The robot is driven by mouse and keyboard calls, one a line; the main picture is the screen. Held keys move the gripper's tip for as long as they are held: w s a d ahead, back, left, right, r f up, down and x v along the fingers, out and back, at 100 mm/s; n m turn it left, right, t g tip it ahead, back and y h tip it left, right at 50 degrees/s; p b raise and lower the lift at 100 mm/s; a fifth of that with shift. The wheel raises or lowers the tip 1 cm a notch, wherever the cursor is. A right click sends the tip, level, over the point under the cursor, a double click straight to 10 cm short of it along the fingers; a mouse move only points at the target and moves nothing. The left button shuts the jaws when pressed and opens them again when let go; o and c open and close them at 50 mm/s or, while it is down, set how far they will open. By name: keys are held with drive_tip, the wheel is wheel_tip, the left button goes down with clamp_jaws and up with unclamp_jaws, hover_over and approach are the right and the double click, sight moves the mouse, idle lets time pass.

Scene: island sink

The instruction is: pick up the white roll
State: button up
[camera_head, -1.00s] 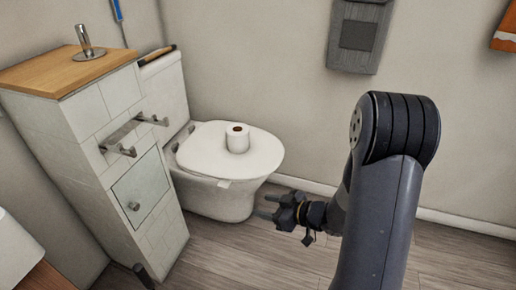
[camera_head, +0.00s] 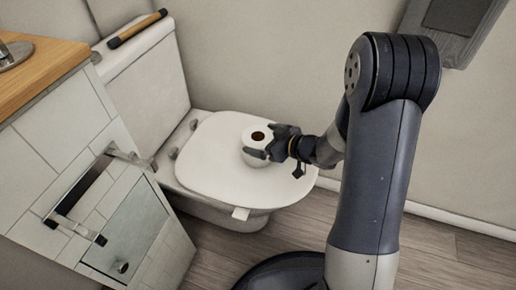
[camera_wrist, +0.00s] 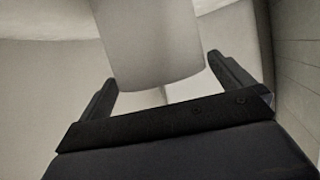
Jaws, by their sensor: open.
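The white roll (camera_head: 256,146), with a brown core, stands upright on the closed toilet lid (camera_head: 215,165) in the head view. My gripper (camera_head: 268,143) is at the roll's right side, with its fingers reaching around it. In the wrist view, the white roll (camera_wrist: 150,40) fills the upper middle. My gripper (camera_wrist: 160,88) is open there, with one finger on each side of the roll's near end. I cannot tell whether either finger touches it.
A tiled cabinet (camera_head: 60,150) with a wooden top and a metal rail (camera_head: 100,190) stands at the left. The toilet tank (camera_head: 145,75) is behind the lid, with a dark-and-wood object (camera_head: 137,28) on it. A grey wall box (camera_head: 450,25) hangs at the upper right.

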sight(256, 137)
drive_tip(key=shift+x, duration=1.2)
drive_tip(key=c, duration=0.9)
